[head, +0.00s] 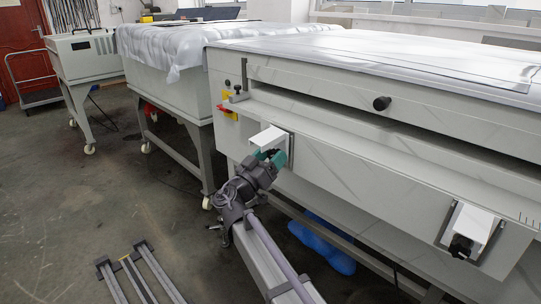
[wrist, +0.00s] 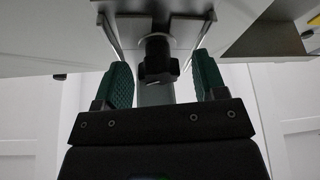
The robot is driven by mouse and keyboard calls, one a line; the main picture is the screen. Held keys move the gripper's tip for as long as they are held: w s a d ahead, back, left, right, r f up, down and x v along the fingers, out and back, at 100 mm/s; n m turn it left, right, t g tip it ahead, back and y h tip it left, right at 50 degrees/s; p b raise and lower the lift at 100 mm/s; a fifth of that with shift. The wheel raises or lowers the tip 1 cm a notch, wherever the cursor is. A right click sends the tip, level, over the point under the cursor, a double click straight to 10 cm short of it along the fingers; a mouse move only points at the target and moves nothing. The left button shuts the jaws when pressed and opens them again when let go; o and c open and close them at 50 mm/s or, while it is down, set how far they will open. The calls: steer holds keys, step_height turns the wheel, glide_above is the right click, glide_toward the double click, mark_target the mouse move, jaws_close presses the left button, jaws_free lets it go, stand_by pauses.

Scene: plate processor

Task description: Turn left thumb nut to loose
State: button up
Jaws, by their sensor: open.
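The left thumb nut (wrist: 158,62) is a dark knob under the left white bracket, seen in the middle of the wrist view. My gripper (wrist: 164,72) is open, with one green finger on each side of the nut and a visible gap on both sides. In the head view my gripper (head: 268,158) is just under the left white bracket (head: 267,138) on the machine's front. There the nut is hidden behind the bracket and the gripper. The nut's tightness cannot be told.
A second white bracket (head: 475,222) with a dark thumb nut (head: 461,246) is at the right of the machine (head: 370,150). A black knob (head: 382,103) and a red switch handle (head: 227,108) stick out of the front. A blue object (head: 322,243) lies on the floor below.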

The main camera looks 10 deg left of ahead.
steer(key=c, duration=0.9)
steer(key=shift+n, duration=0.6)
steer(key=n+y+p, duration=0.1)
steer(key=n+y, duration=0.1)
steer(key=n, duration=0.1)
steer(key=shift+n+t, duration=0.3)
steer(key=shift+n+y+p, duration=0.35)
steer(key=shift+n+y, duration=0.65)
steer(key=shift+n, duration=0.8)
steer(key=o, duration=0.9)
steer(key=b+v, duration=0.3)
steer(key=v, duration=0.8)
